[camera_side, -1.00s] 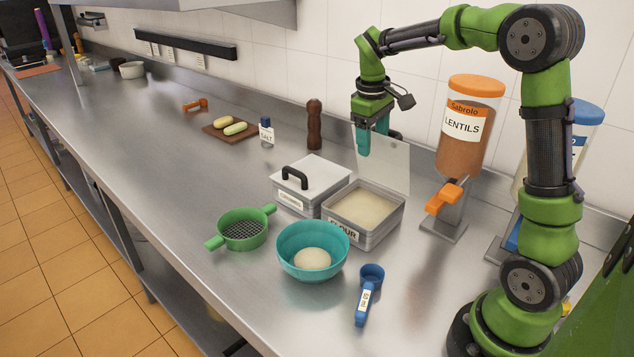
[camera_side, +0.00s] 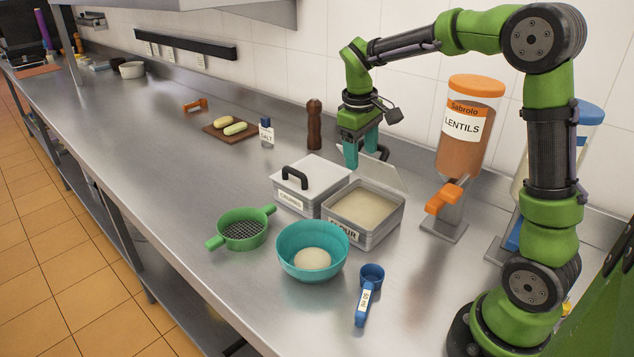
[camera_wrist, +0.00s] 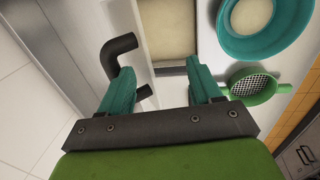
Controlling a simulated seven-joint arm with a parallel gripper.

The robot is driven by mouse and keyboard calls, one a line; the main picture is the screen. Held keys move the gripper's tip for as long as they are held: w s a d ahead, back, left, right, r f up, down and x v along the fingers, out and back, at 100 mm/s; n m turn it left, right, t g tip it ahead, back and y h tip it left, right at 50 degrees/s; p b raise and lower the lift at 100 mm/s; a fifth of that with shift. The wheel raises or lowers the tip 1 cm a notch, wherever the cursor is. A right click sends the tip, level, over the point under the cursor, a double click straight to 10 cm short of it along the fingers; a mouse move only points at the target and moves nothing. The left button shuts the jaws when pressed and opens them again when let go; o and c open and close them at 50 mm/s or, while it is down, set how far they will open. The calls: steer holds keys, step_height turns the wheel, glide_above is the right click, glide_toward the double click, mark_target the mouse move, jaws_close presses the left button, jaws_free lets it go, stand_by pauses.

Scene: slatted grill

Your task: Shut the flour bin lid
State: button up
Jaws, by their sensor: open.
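The flour bin (camera_side: 357,239) is a grey box labelled FLOUR, open at the top with pale flour inside. The handle (camera_wrist: 117,48) also shows in the wrist view, near the left finger. My gripper (camera_side: 361,158) points down at the lid's upper left part, open, with nothing between its fingers (camera_wrist: 160,82). I cannot tell whether a finger touches the lid.
A closed bin with a black handle (camera_side: 314,170) stands directly left of the flour bin. A teal bowl (camera_side: 290,262), green sieve (camera_side: 231,214) and blue scoop (camera_side: 363,308) lie in front. The lentil dispenser (camera_side: 465,152) stands at right, a pepper mill (camera_side: 314,125) behind.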

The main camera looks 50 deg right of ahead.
steer(key=shift+a+f, duration=0.3)
steer(key=shift+a, duration=0.45)
step_height(320, 180, up, 6)
steer(key=a, duration=0.2)
stand_by(0.3)
steer(key=shift+w+d, duration=0.1)
stand_by(0.8)
steer(key=s+a+m+t+y, duration=0.2)
steer(key=s+a+t, duration=0.1)
steer(key=s+a, duration=0.2)
steer(key=s+a+m+t+y, duration=0.1)
steer(key=s+a+t, duration=0.3)
steer(key=s, duration=0.6)
steer(key=shift+s+a+f+m+y, duration=0.3)
steer(key=shift+a+f+m+y, duration=0.15)
steer(key=shift+a, duration=0.45)
steer(key=shift+r, duration=0.1)
